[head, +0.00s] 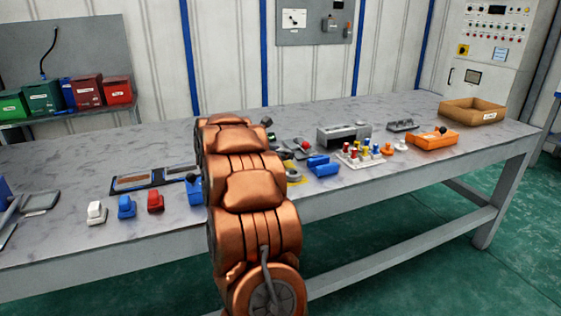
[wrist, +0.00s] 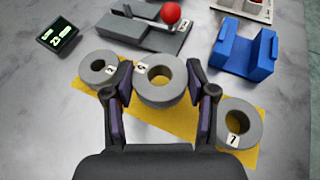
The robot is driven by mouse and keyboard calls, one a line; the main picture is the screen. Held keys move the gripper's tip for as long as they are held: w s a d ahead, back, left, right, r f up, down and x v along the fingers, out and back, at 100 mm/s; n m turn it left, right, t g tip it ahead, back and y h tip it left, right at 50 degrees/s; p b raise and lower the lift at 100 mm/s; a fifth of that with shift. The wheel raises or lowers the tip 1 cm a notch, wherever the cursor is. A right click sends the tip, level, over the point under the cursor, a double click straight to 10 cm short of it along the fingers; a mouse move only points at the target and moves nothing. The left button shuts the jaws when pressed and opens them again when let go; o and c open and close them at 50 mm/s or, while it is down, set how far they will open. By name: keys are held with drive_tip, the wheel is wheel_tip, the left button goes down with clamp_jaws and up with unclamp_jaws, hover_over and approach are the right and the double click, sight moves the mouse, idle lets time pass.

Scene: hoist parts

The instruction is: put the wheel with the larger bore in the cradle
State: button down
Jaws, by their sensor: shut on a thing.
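Three grey wheels with number tags show in the wrist view over a yellow mat (wrist: 160,118). My gripper (wrist: 160,84) is shut on the middle wheel (wrist: 160,94), one finger on each side. I cannot tell if this wheel is lifted off the mat. The left wheel (wrist: 84,80) has a clearly smaller bore. The right wheel (wrist: 251,130) has a wide bore, near the middle one's in size. The blue cradle (wrist: 233,52), with two raised ends, stands empty at the upper right. It also shows in the head view (head: 322,168). My arm hides the gripper there.
A grey device with a red ball (wrist: 170,12) stands beyond the wheels, and a small display (wrist: 57,36) lies at left. In the head view, a peg board (head: 360,157), an orange device (head: 432,141) and a cardboard tray (head: 472,111) stand to the right on the table.

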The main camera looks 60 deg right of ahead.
drive_tip(key=shift+f, duration=1.3)
drive_tip(key=shift+f+b, duration=0.15)
drive_tip(key=shift+b, duration=0.15)
drive_tip(key=shift+c, duration=1.8)
unclamp_jaws()
drive_tip(key=shift+r+p, duration=0.25)
drive_tip(key=shift+p, duration=0.1)
drive_tip(key=v, duration=1.2)
drive_tip(key=shift+f, duration=0.1)
